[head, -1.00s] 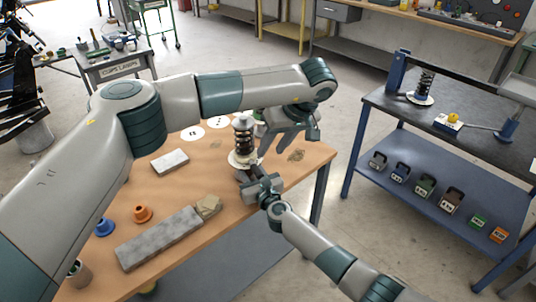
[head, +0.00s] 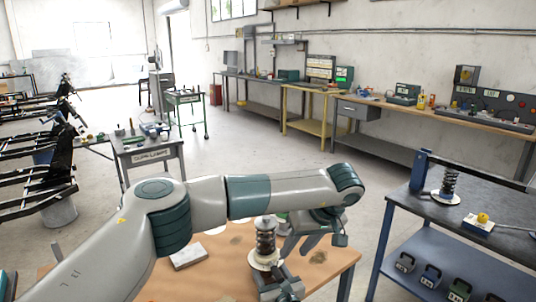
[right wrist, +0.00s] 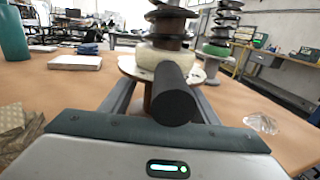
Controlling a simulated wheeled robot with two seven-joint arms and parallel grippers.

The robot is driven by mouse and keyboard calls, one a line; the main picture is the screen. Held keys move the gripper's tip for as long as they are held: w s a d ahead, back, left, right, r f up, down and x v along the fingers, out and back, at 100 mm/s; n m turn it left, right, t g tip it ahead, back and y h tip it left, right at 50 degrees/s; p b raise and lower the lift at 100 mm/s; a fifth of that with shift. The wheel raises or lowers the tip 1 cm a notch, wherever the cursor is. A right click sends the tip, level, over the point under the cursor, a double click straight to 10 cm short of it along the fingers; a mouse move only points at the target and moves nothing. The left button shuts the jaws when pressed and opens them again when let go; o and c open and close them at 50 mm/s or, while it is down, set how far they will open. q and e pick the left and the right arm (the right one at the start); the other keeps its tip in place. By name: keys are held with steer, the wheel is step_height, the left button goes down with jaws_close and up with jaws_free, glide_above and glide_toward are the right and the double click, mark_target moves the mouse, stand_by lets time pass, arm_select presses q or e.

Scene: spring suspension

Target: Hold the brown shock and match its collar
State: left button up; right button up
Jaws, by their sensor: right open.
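The brown shock (head: 265,240), with dark spring coils and a pale collar at its foot, stands upright on the wooden table. It also shows in the right wrist view (right wrist: 168,30), its top cut off. My right gripper (head: 280,284) is at its foot. In the right wrist view its open fingers (right wrist: 163,105) lie on either side of the brown lower part; contact is not clear. A black cylinder (right wrist: 175,95) sticks out towards that camera. My left gripper (head: 318,242) is right of the shock, its fingers apart and seemingly empty.
A second shock with a green collar (right wrist: 216,50) stands behind, mostly hidden by my left arm in the head view. Another shock (head: 449,185) stands on the blue-framed bench (head: 500,208) at right, above several labelled items.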

steer(key=v, duration=1.2)
stand_by(0.3)
